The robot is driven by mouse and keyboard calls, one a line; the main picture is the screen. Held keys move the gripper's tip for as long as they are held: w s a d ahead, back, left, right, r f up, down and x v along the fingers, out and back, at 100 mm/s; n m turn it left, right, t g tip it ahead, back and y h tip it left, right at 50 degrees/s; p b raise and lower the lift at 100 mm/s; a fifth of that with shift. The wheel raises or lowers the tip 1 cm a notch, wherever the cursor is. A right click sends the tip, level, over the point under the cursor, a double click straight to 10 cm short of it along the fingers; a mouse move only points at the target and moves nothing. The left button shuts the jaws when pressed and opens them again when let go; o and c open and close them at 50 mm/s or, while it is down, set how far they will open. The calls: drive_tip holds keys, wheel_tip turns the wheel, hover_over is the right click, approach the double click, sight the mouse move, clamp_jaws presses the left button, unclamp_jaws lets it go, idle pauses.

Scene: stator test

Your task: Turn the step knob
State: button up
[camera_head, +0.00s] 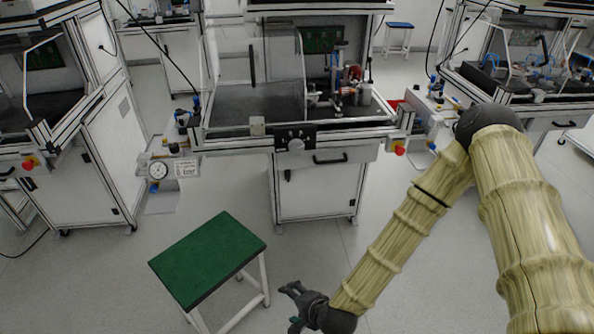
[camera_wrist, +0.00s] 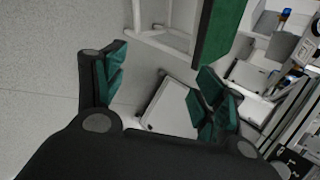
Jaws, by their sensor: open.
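A round light knob (camera_head: 296,144) sits on a black panel (camera_head: 281,138) on the front edge of the middle test station. I take it for the step knob; its markings are too small to read. My gripper (camera_head: 290,307) is low at the bottom middle of the head view, in front of and well below the station, to the right of a green-topped stool. It is open and empty, far from the knob. In the wrist view, the spread fingers (camera_wrist: 160,92) have green pads with nothing between them. I cannot make out the knob in the wrist view.
The green-topped stool (camera_head: 208,258) stands left of my gripper. The middle station (camera_head: 315,190) has a drawer handle, a red-yellow stop button (camera_head: 399,149) at right and a pressure gauge (camera_head: 158,169) at left. More stations stand on both sides. Floor before the cabinet is clear.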

drive_tip(key=w+a+r+m+t+b, duration=0.2)
drive_tip(key=w+m, duration=0.1)
drive_tip(key=w, duration=0.2)
drive_tip(key=w+a+r+m+t+b, duration=0.1)
drive_tip(key=w+a+r+m+t, duration=0.1)
drive_tip(key=w, duration=0.3)
drive_tip(key=m+t+h+b, duration=0.3)
drive_tip(key=m+t+b, duration=0.4)
drive_tip(key=m, duration=0.8)
approach(297, 149)
drive_tip(key=w, duration=0.3)
drive_tip(key=w+a, duration=0.1)
drive_tip(key=w, duration=0.5)
drive_tip(key=shift+w+a+f+p, duration=0.1)
drive_tip(key=shift+w+a+p, duration=0.15)
drive_tip(key=shift+p, duration=0.15)
drive_tip(key=c, duration=1)
